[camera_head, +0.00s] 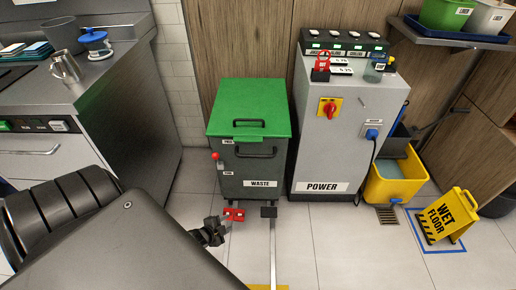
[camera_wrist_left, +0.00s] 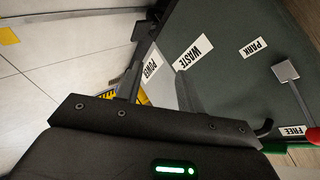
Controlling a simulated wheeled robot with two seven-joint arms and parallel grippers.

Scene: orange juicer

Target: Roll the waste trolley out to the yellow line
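The waste trolley (camera_head: 238,180) is a dark grey bin with a green lid (camera_head: 247,105), a black front handle (camera_head: 256,153) and a WASTE label. It stands against the back wall. Its side lever has a red knob (camera_head: 215,155); in the left wrist view the knob (camera_wrist_left: 314,136) is beside the FREE label (camera_wrist_left: 292,130), away from PARK. The yellow line (camera_head: 268,287) shows at the bottom edge. My left gripper (camera_head: 212,232) is low in front of the trolley's left side, off the handle; its fingers (camera_wrist_left: 157,88) look apart and empty. My right gripper is out of view.
A grey POWER cabinet (camera_head: 335,150) stands close on the trolley's right. A metal counter (camera_head: 125,100) is on its left. A wet-floor sign (camera_head: 446,216) stands farther right.

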